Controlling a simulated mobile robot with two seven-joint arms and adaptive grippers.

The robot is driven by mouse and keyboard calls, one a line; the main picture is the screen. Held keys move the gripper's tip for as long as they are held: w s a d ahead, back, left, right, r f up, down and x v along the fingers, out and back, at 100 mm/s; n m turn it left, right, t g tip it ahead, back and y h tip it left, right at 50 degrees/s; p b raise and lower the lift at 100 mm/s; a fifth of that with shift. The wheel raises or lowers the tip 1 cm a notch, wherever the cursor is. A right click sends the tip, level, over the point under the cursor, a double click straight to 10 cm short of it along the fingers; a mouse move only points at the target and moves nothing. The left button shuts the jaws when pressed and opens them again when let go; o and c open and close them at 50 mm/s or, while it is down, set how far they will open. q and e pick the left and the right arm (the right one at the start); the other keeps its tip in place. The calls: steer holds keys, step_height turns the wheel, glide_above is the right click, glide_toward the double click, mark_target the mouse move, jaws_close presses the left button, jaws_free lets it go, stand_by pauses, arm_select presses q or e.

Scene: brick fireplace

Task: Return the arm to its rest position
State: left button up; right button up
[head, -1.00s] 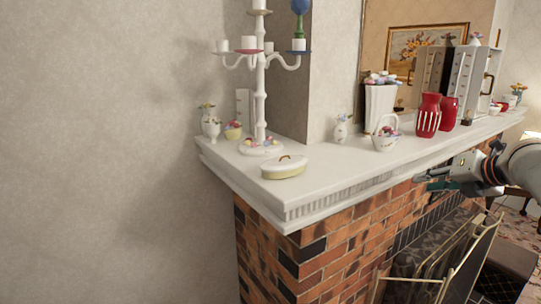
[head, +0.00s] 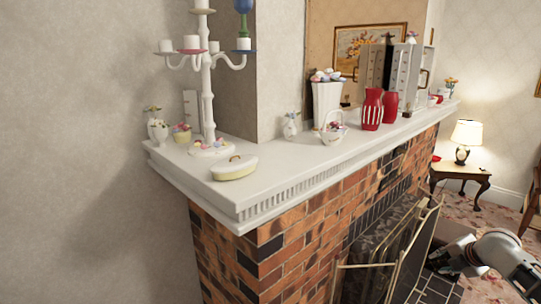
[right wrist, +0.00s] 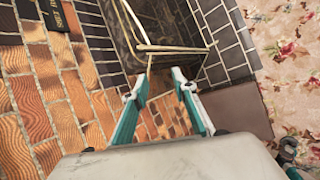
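My right arm (head: 502,256) is low at the right edge of the head view, in front of the fireplace and below the mantel. My right gripper (head: 452,262) is small and partly blurred there. In the right wrist view the right gripper (right wrist: 163,80) shows two teal and grey fingers standing apart with nothing between them. It is open and empty. My left arm and gripper are not in either view.
The white mantel (head: 300,165) holds a candelabra (head: 207,100), a lidded dish (head: 235,168), a basket (head: 333,128) and red vases (head: 373,110). A fire screen (head: 412,250) stands near my right arm. A lamp table (head: 461,172) is farther back.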

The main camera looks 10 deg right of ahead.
steer(key=w+d+r+m+t+h, duration=0.2)
steer(key=w+r+m+t, duration=0.3)
steer(key=r, duration=0.4)
steer(key=w+d+r+m+t+h, duration=0.2)
steer(key=w+d+r+m+t, duration=0.1)
steer(key=r+m, duration=0.45)
steer(key=s+a+f+g+y, duration=0.15)
steer(key=s+a+f, duration=0.35)
steer(key=a+f, duration=0.75)
steer(key=s+a+f+g+y, duration=0.1)
steer(key=s+a+f+y, duration=0.35)
steer(key=a+f, duration=0.75)
steer(key=s+a+f+m+g+y, duration=0.1)
steer(key=s+a+f, duration=0.5)
steer(key=s+a, duration=0.6)
steer(key=s+a+f+m+g+y, duration=0.1)
steer(key=s+a+f+m+g, duration=0.1)
steer(key=s+a+f, duration=0.5)
steer(key=s+a+m, duration=0.1)
steer(key=s+a, duration=0.4)
steer(key=shift+s+a, duration=0.15)
steer(key=shift+s, duration=0.2)
